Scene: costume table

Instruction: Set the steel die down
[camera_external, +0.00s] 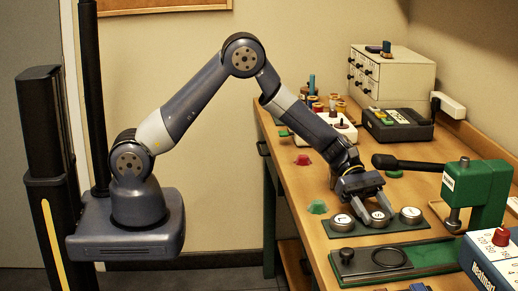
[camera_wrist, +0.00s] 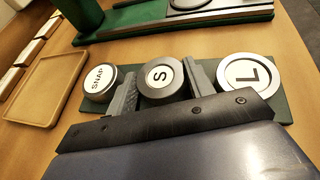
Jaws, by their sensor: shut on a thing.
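A round steel die marked S (camera_wrist: 158,78) sits between the two fingers of my gripper (camera_wrist: 164,84) in the wrist view. The fingers are shut on its sides. It also shows under my gripper (camera_external: 374,208) in the external view as a round die (camera_external: 378,218), partly hidden. It is over the green mat (camera_external: 398,231), at about the level of its neighbours; I cannot tell if it touches the mat. A die marked L (camera_wrist: 248,73) is on the right in the wrist view, and a die marked SNAP (camera_wrist: 96,82) is on the left.
A green press (camera_external: 477,196) with a long black handle stands close at the right. A blue box (camera_external: 492,268) is at the near right. A shallow wooden tray (camera_wrist: 45,88) lies beyond SNAP.

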